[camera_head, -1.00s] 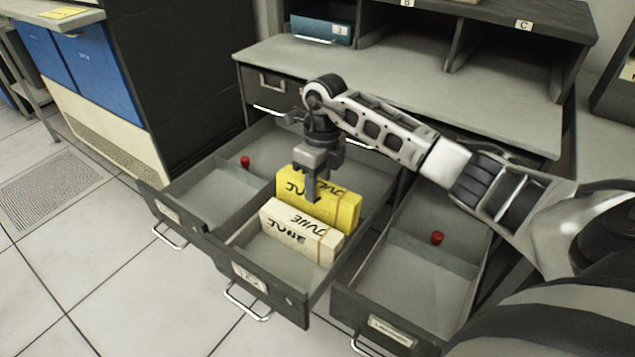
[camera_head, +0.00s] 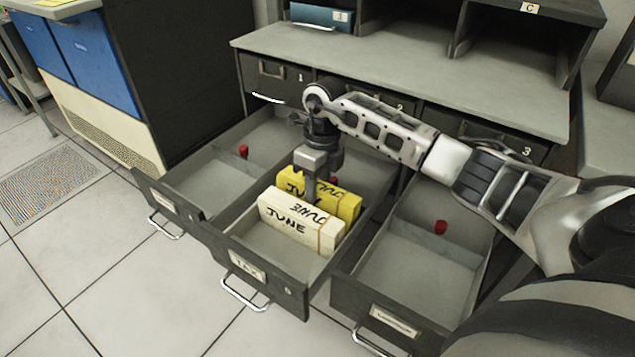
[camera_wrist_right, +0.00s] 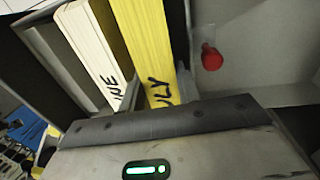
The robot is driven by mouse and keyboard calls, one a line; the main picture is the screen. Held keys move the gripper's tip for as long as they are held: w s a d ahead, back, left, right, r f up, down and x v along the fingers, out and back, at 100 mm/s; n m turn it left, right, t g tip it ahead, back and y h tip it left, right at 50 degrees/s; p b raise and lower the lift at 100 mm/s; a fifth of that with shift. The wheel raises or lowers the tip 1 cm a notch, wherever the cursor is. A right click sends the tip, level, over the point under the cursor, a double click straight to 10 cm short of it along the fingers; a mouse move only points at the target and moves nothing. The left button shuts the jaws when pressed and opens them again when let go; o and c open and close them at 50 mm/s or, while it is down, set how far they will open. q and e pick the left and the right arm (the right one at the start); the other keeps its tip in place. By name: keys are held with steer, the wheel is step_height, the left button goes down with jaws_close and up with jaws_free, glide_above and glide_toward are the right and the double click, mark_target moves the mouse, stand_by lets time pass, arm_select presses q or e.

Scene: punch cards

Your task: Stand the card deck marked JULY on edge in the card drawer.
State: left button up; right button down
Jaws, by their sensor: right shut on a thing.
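The yellow card deck marked JULY (camera_head: 347,206) is upright on edge in the middle drawer (camera_head: 226,252), directly behind the cream deck marked JUNE (camera_head: 284,226). My right gripper (camera_head: 314,180) comes down from above and is shut on the JULY deck. The JUNE deck hides much of the JULY deck's front and its lower edge, so I cannot tell whether it touches the drawer floor. My left gripper is not in view.
Open drawers stand on the left (camera_head: 165,204) and right (camera_head: 372,318), each with a red knob inside. The grey cabinet top (camera_head: 420,88) lies behind my arm. The middle drawer's front part is empty.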

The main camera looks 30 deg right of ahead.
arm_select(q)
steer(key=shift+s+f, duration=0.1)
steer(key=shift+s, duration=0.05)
arm_select(e)
steer(key=c, duration=0.9)
jaws_free()
steer(key=shift+f, duration=0.1)
arm_select(q)
steer(key=shift+p, duration=0.55)
arm_select(e)
steer(key=shift+w+d+r, duration=0.15)
steer(key=shift+d+r, duration=0.15)
steer(key=shift+r, duration=2.35)
steer(key=shift+w+d+r, duration=0.1)
steer(key=shift+d+r, duration=0.25)
steer(key=shift+r, duration=2.35)
steer(key=shift+w+d+r, duration=0.15)
steer(key=shift+d+r, duration=0.15)
steer(key=shift+r, duration=2.35)
steer(key=shift+f, duration=0.1)
